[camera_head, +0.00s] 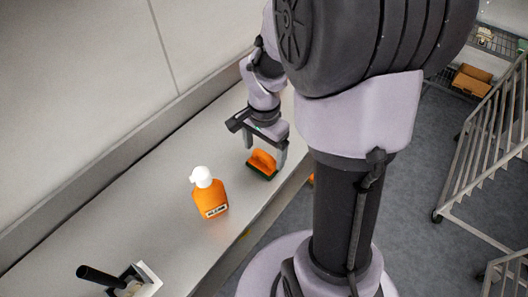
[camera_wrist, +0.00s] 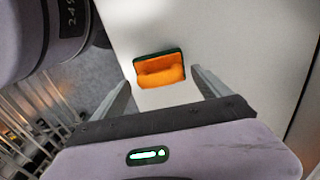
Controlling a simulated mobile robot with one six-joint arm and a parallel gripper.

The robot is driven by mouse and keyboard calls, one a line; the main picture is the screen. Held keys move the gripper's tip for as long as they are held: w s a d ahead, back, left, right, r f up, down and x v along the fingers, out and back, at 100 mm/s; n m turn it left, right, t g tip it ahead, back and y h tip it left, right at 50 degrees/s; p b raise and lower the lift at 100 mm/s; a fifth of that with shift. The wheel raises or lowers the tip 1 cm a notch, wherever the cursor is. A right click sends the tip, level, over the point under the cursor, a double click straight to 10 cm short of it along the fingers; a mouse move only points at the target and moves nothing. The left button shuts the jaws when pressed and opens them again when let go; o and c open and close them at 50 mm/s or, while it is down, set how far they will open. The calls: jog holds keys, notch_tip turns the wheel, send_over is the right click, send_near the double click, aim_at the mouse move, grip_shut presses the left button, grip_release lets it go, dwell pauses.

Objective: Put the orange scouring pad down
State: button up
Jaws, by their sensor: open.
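The orange scouring pad (camera_head: 262,163) has a dark green base and lies on the grey counter near its front edge. It also shows in the wrist view (camera_wrist: 160,70), beyond the fingertips and between their lines. My gripper (camera_head: 265,153) is open, with its two fingers spread above and to either side of the pad. I cannot tell whether a finger touches the pad.
An orange bottle with a white cap (camera_head: 209,194) stands on the counter (camera_head: 180,160) left of the pad. A white container with a dark handle (camera_head: 133,279) is at lower left. A wall (camera_head: 75,90) runs behind the counter. Metal racks (camera_head: 485,150) stand at right.

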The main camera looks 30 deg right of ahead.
aim_at(267, 151)
notch_tip(267, 151, up, 15)
jog(key=p, duration=0.6)
jog(key=s+a+r+n+t+y, duration=0.1)
jog(key=s+a+r+n+t, duration=0.2)
jog(key=a, duration=0.4)
jog(key=s+a+r+n+t+y, duration=0.1)
jog(key=s+a+r+n+t, duration=0.1)
jog(key=s+a+r+n, duration=0.3)
jog(key=s+a+n, duration=0.2)
jog(key=s, duration=0.1)
jog(key=shift+a+r+t, duration=0.3)
jog(key=shift+a+t, duration=0.05)
jog(key=shift+t, duration=0.05)
jog(key=shift+s, duration=0.1)
